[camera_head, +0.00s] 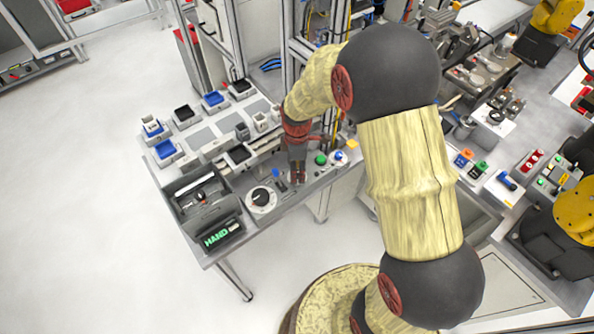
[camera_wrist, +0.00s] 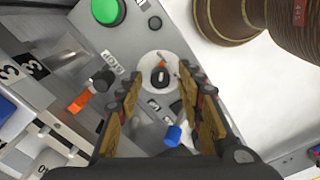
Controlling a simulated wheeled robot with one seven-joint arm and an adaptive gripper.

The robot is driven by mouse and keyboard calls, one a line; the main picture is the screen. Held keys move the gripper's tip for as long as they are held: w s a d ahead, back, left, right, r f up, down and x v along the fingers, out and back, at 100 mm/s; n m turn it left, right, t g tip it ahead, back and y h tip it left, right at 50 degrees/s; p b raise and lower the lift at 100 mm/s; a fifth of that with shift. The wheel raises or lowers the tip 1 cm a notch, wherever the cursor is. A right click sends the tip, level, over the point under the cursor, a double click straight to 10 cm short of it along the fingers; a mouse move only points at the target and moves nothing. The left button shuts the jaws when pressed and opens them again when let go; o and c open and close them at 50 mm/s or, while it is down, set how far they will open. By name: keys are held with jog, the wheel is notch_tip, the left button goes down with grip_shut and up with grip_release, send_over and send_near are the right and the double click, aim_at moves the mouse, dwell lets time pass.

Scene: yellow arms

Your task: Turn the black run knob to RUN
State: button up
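A small black knob (camera_wrist: 159,77) sits on a round pale plate (camera_wrist: 150,66) in the wrist view, beside a label that appears to read STOP (camera_wrist: 113,65). A small red mark shows at the knob. My gripper (camera_wrist: 158,95) is open, its two fingers on either side of the knob in this view; I cannot tell whether they touch it. In the head view my gripper (camera_head: 297,181) points down at the grey bench panel (camera_head: 235,243), and its fingers hide that knob.
A blue knob (camera_wrist: 173,135) stands close to the fingers, and a green button (camera_wrist: 108,10) lies beyond. A black knob (camera_wrist: 103,80) and an orange piece (camera_wrist: 78,103) are to the left. The head view shows a larger white dial (camera_head: 261,207) and a green HAND display (camera_head: 216,239).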

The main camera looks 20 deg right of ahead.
jog(key=shift+f, duration=0.2)
jog(key=shift+c, duration=0.7)
jog(key=c, duration=0.8)
grip_shut()
